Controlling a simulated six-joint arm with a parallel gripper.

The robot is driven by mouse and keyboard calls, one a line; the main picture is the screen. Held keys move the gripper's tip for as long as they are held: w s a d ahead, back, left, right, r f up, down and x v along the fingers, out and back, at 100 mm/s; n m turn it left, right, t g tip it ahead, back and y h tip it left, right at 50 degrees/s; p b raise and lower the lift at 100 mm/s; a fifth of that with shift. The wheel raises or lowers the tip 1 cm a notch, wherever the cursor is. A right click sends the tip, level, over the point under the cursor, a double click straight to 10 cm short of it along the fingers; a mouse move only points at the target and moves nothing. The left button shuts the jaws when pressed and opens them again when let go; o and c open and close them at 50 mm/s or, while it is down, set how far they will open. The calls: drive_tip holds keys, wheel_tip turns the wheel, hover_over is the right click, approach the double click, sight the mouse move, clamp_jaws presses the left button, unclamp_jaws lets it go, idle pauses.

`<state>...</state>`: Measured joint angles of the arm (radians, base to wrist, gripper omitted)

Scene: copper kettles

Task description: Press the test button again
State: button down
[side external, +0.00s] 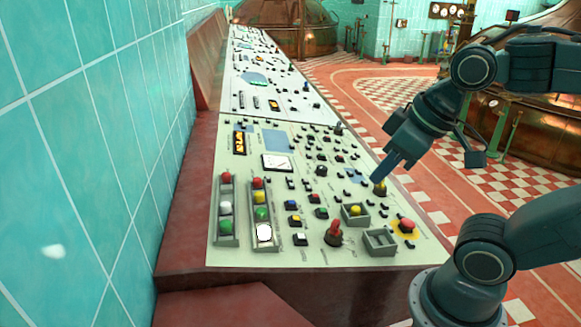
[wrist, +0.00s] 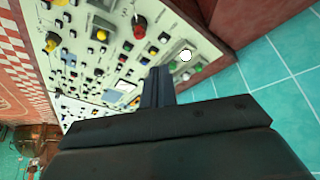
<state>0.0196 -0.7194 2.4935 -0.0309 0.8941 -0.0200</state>
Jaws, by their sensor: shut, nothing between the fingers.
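My gripper (side external: 381,177) is shut and empty, its fingers pointing down at the right side of the sloping control panel (side external: 312,262). In the side view its tips appear just above a yellow-topped knob (side external: 380,188); contact cannot be told. The wrist view shows the closed fingers (wrist: 157,86) over the panel. No readable label shows which control is the test button. A yellow button (side external: 355,210) sits in a grey square frame; it also shows in the wrist view (wrist: 102,35). A red mushroom button (side external: 406,225) sits on a yellow base near the right edge.
A red-knobbed lever (side external: 333,233) stands up near the panel's front. Two columns of coloured lamps (side external: 226,208) are at the left, one lamp lit white (side external: 264,232). A tiled wall (side external: 90,150) borders the left.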

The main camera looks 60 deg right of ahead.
drive_tip(key=w, duration=0.1)
drive_tip(key=n+g+y, duration=0.3)
drive_tip(key=n+y, duration=0.4)
drive_tip(key=y, duration=0.2)
hover_over(301, 238)
drive_tip(key=s+d, duration=0.2)
drive_tip(key=s, duration=0.1)
wheel_tip(301, 238, down, 9)
drive_tip(key=shift+w+d+f+y, duration=0.5)
drive_tip(key=shift+w+d+y, duration=0.15)
drive_tip(key=shift+d+y, duration=0.25)
drive_tip(key=shift+a+f, duration=0.1)
drive_tip(key=shift+f, duration=0.05)
drive_tip(key=shift+w+a+f, duration=0.2)
drive_tip(key=shift+f, duration=1.2)
drive_tip(key=shift+w+a+f, duration=0.2)
drive_tip(key=shift+f, duration=1.15)
drive_tip(key=shift+w+a+f, duration=0.2)
drive_tip(key=shift+f, duration=1.2)
